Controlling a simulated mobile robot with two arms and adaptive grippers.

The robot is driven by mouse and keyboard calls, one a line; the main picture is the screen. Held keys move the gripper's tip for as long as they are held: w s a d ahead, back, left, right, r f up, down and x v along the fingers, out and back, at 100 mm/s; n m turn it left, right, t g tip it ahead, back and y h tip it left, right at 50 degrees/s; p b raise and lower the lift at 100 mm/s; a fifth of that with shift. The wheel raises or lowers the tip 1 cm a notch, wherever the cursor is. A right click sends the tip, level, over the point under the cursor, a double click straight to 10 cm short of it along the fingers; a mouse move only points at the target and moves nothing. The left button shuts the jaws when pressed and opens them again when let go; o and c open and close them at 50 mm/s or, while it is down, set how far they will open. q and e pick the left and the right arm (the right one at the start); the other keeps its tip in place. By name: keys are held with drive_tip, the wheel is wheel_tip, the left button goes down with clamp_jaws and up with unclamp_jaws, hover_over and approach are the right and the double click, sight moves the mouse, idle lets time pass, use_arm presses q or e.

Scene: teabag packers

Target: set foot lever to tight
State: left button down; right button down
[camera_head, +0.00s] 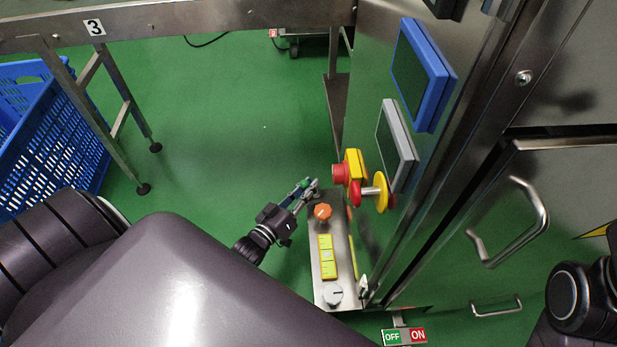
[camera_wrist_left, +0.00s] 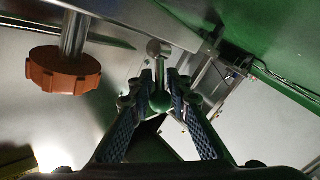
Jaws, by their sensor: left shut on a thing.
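A lever with a green ball knob (camera_wrist_left: 161,101) and a metal shaft shows in the left wrist view, between the fingers of my left gripper (camera_wrist_left: 162,99). The gripper is shut on this knob. In the head view my left gripper (camera_head: 304,189) is low beside the machine, at the far end of a narrow metal panel (camera_head: 323,218). A little of the green knob (camera_head: 306,182) shows there. No tight mark is readable, so the lever's setting cannot be told. My right gripper is out of view.
An orange knob (camera_head: 322,211), also in the left wrist view (camera_wrist_left: 64,70), stands close to my left gripper. A red emergency button (camera_head: 340,173) and a red-yellow handle (camera_head: 374,193) stick out nearby. A blue crate (camera_head: 50,130) is left. Green floor (camera_head: 220,130) is clear.

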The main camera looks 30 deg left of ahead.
use_arm(q)
drive_tip(key=shift+s+f, duration=0.1)
drive_tip(key=shift+s, duration=0.05)
drive_tip(key=c, duration=1.8)
unclamp_jaws()
drive_tip(key=shift+a, duration=0.1)
drive_tip(key=s, duration=1.2)
drive_tip(key=shift+a+r, duration=0.2)
drive_tip(key=shift+a, duration=0.15)
